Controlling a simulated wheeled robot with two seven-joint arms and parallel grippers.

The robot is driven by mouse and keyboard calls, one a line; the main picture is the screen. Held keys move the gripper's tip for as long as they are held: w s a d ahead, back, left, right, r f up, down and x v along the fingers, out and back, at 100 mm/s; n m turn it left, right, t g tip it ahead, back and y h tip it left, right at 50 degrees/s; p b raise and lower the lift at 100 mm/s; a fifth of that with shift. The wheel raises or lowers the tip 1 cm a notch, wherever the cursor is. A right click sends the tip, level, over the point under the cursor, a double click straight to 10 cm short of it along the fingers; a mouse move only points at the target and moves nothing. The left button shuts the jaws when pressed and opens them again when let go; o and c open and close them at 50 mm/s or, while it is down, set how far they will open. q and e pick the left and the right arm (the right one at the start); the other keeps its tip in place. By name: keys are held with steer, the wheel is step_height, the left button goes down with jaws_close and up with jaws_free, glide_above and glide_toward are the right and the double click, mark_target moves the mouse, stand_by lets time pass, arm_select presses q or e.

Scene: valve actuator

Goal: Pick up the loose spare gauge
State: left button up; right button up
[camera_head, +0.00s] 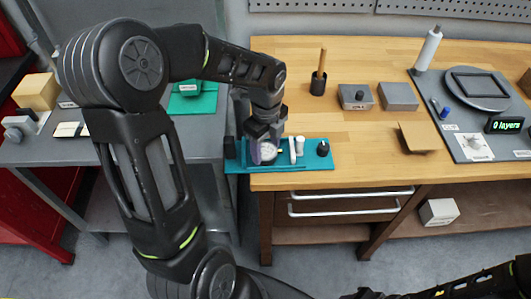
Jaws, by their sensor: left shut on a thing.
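The spare gauge (268,152) has a round pale dial and is at the left part of the teal tray (308,166) on the front left edge of the wooden bench. My left gripper (265,142) reaches down over it from above and is shut on it. The fingers hide part of the gauge, and I cannot tell whether it touches the tray. My right arm shows at the bottom right; its gripper is not clearly visible.
White upright parts (299,146) and a black knob (323,148) stand on the tray, right of the gripper. A black cup (318,84), grey boxes (398,96) and a brown piece (417,138) are on the bench.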

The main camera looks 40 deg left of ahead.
mark_target(266, 151)
arm_select(q)
jaws_close()
steer(key=shift+r, duration=0.1)
step_height(266, 151, up, 10)
steer(key=b, duration=0.1)
stand_by(0.6)
stand_by(0.5)
steer(key=shift+a+f+m+b, duration=0.25)
steer(key=shift+f+m+b, duration=0.15)
steer(key=shift+f+b, duration=0.85)
steer(key=shift+a+f+m+b, duration=0.35)
steer(key=shift+f+b, duration=0.35)
steer(key=shift+f, duration=1.1)
steer(key=shift+a+f+m+b, duration=0.15)
steer(key=shift+f+m+b, duration=0.3)
steer(key=shift+f+b, duration=0.8)
steer(key=shift+f+p, duration=0.25)
steer(key=shift+p, duration=0.05)
steer(key=shift+f+b, duration=0.35)
steer(key=shift+f, duration=0.2)
